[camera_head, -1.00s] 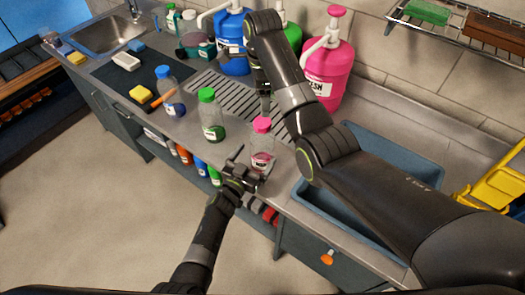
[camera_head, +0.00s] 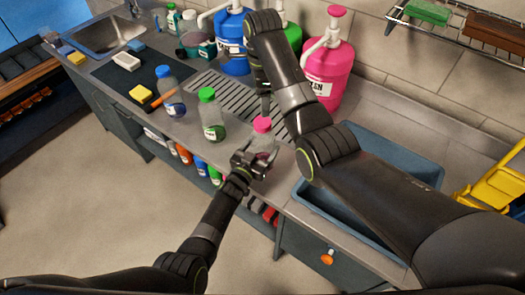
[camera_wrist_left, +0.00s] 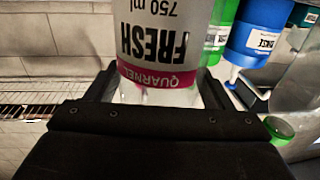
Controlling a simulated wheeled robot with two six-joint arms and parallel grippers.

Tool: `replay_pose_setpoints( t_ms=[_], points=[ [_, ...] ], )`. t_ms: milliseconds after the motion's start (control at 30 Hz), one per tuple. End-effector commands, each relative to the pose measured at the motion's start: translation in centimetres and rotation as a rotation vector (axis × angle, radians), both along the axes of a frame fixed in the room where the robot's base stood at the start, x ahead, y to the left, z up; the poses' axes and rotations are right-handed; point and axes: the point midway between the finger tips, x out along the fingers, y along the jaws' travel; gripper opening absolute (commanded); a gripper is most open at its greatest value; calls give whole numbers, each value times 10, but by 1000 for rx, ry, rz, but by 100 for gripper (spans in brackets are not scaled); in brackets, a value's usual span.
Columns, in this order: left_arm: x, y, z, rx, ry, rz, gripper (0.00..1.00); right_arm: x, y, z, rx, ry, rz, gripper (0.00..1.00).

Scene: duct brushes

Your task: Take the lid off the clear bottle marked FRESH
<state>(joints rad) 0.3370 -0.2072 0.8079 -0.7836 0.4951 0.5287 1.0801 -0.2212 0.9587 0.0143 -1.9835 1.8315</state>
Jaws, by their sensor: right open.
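The clear bottle marked FRESH (camera_wrist_left: 155,45) has a pink lid (camera_head: 262,124) and stands on the counter near its front edge. In the left wrist view its white label with a pink band fills the gap between my left fingers. My left gripper (camera_head: 257,160) reaches in from the front, one finger on each side of the bottle; whether they press on it is unclear. My right gripper (camera_head: 264,98) is open and points down just behind and above the pink lid, partly hidden by its own arm.
A green-lidded bottle (camera_head: 212,120) and a blue-lidded bottle (camera_head: 170,95) stand to the left. A pink pump jug (camera_head: 328,70) and blue pump jug (camera_head: 231,50) stand behind. A blue basin (camera_head: 385,148) lies to the right, under my right arm.

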Motion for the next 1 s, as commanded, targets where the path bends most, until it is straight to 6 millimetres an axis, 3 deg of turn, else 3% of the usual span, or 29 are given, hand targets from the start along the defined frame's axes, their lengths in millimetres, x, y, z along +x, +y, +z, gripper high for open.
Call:
replay_pose_setpoints(
  t_ms=[67,500,1000],
  points=[
    [0,0,0,0,0,0,64,0,0,0,0,0,0,64],
    [0,0,0,0,0,0,6,0,0,0,0,0,-35,64],
    [0,0,0,0,-1,0,6,0,1,0,-1,0,-645,64]
  ],
)
